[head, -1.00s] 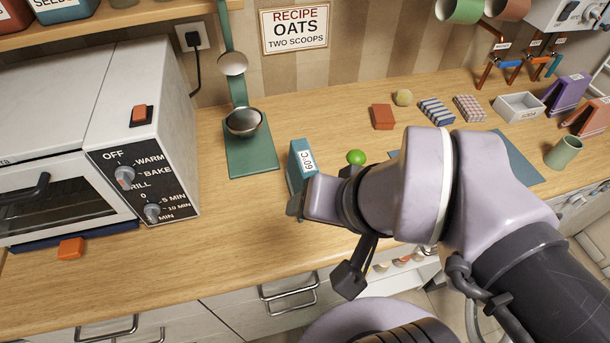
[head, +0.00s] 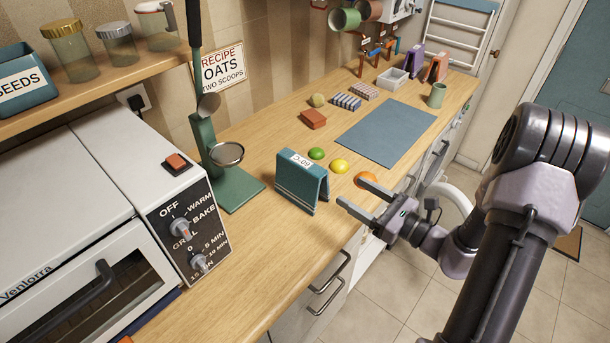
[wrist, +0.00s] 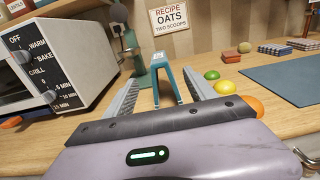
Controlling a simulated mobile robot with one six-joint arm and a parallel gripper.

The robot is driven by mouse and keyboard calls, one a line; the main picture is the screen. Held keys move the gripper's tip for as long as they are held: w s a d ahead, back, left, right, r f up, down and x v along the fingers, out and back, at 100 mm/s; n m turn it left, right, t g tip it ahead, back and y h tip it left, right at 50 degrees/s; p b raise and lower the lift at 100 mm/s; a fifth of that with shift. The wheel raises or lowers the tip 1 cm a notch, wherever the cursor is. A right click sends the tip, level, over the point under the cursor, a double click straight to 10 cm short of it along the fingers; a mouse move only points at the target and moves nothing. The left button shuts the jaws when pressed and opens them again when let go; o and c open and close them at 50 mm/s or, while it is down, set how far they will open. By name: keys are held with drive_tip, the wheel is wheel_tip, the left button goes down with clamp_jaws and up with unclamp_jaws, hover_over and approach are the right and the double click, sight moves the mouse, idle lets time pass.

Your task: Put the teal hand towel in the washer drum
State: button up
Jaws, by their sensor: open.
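The teal hand towel (head: 302,185) stands folded like a tent on the counter, with a white 60°C tag on top. It also shows in the wrist view (wrist: 166,87), ahead of and between my fingers. My gripper (head: 354,192) is open and empty, to the right of the towel at the counter's front edge and apart from it. In the wrist view my gripper (wrist: 162,78) points toward the towel. A pale curved rim (head: 455,193) shows below the counter front, partly hidden by my arm; I cannot tell whether it is the washer. The drum's inside is not visible.
A lime (head: 316,153), a lemon (head: 339,166) and an orange (head: 366,180) lie right of the towel. A green stand with a metal bowl (head: 227,154) and the oven (head: 90,255) are left. A blue mat (head: 388,132) lies behind the fruit.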

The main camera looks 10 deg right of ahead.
sight(302, 161)
drive_tip(key=b+x, duration=0.1)
drive_tip(key=x, duration=0.5)
drive_tip(key=b+x, duration=0.1)
drive_tip(key=x, duration=0.4)
drive_tip(key=b+x, duration=0.1)
drive_tip(key=x, duration=0.5)
drive_tip(key=shift+w+a+f, duration=0.15)
drive_tip(key=shift+a+f, duration=0.1)
drive_tip(key=shift+f, duration=0.05)
drive_tip(key=shift+r, duration=0.1)
drive_tip(key=shift+c, duration=0.3)
clamp_jaws()
